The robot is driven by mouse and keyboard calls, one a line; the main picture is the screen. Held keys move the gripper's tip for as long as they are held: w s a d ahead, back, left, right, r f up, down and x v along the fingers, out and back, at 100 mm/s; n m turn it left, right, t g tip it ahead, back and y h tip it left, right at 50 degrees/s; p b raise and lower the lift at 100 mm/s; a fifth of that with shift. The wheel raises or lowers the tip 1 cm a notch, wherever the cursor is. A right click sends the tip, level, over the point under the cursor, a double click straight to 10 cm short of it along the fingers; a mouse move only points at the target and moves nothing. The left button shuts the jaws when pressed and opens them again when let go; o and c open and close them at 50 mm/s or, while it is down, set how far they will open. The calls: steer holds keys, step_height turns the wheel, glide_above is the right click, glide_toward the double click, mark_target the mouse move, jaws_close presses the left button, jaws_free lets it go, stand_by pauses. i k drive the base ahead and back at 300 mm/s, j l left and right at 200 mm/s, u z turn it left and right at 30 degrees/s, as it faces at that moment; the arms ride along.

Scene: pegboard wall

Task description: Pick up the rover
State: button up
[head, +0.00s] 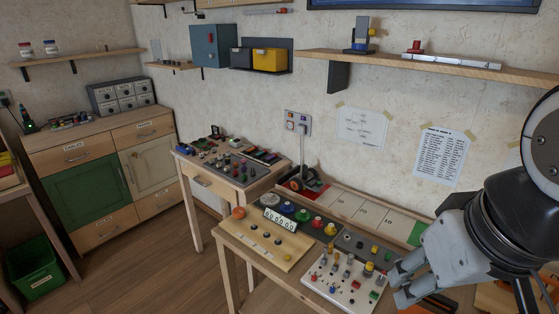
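What looks like the rover (294,183), a small dark thing with wheels and an orange-red part, sits at the back left of the near workbench (232,244). It stands on or beside a red patch at the left end of a row of marked bays, below a wall socket. It is small in view, so its details are unclear. My gripper (400,284) is at the lower right, over the right part of the bench, well apart from the rover. Its two fingers are parted with nothing visible between them.
A wooden board with knobs (258,246) and a white switch panel (345,283) cover the bench front. A second table (200,180) with control panels stands left. A wall shelf (430,66) juts out above. Pale bays (345,208) along the back look empty.

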mark_target(309, 183)
steer(key=j, duration=0.35)
steer(key=k+j+z, duration=0.1)
steer(key=j, duration=0.25)
steer(key=k+j, duration=0.1)
steer(key=j, duration=0.25)
steer(key=i+j+z, duration=0.2)
steer(key=j, duration=0.35)
steer(key=j+z, duration=0.15)
steer(key=j, duration=0.4)
steer(key=i+j+z, duration=0.2)
steer(key=j, duration=0.4)
steer(key=i+j+z, duration=0.35)
steer(key=i+j, duration=0.2)
steer(key=i+j+z, duration=0.1)
steer(key=i, duration=0.45)
